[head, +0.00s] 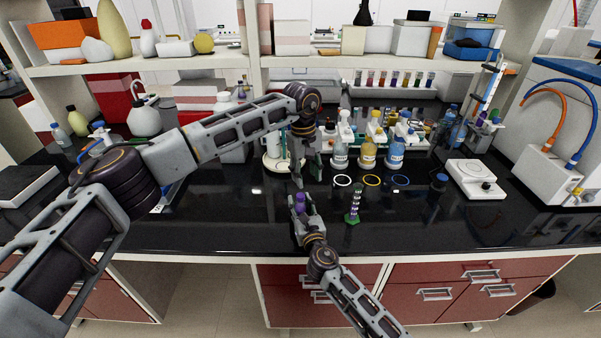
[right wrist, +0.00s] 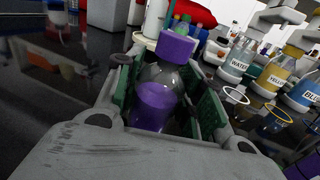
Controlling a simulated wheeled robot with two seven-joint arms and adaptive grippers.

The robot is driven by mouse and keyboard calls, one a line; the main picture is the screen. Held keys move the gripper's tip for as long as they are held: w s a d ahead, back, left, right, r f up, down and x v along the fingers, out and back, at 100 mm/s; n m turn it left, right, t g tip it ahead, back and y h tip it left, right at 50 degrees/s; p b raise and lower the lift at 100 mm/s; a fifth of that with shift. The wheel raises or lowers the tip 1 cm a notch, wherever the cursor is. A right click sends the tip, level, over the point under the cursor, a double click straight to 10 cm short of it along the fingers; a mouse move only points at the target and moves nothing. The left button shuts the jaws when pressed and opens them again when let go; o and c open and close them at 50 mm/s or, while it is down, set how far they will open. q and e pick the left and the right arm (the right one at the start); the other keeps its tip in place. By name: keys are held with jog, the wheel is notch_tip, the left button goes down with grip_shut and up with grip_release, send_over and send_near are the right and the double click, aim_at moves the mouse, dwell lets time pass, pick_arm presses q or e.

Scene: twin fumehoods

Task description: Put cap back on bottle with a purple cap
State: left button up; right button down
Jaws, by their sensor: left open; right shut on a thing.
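The bottle (right wrist: 155,98) is clear with purple liquid and stands between the green-padded fingers of my right gripper (right wrist: 160,110). The gripper is shut on it. A purple cap (right wrist: 177,47) sits at the top of the bottle's neck; I cannot tell whether it is fully seated. In the head view the purple of the bottle (head: 299,202) shows small within my right gripper (head: 302,206), low near the front of the black bench. My left gripper (head: 306,172) is open, just above and behind the bottle, pointing down, with no object visible in it.
Bottles with clear, yellow (head: 368,155) and blue (head: 396,155) contents stand behind three rings on the black bench (head: 240,215). A white scale-like device (head: 476,180) lies further right. The bench front left is clear.

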aim_at(300, 195)
pick_arm(q)
jog(key=n, duration=0.6)
jog(key=shift+w+a+r+n, duration=0.1)
jog(key=shift+a+r+n, duration=0.15)
jog(key=shift+n, duration=0.05)
jog(key=n, duration=0.6)
jog(key=shift+a, duration=0.3)
jog(key=n, duration=0.6)
jog(key=shift+a+n+y, duration=0.2)
jog(key=shift+n+y, duration=0.1)
jog(key=shift+y, duration=0.1)
jog(key=n, duration=0.6)
jog(key=shift+a+n, duration=0.1)
jog(key=shift+n, duration=0.3)
jog(key=shift+f, duration=0.15)
jog(key=shift+f, duration=3.9)
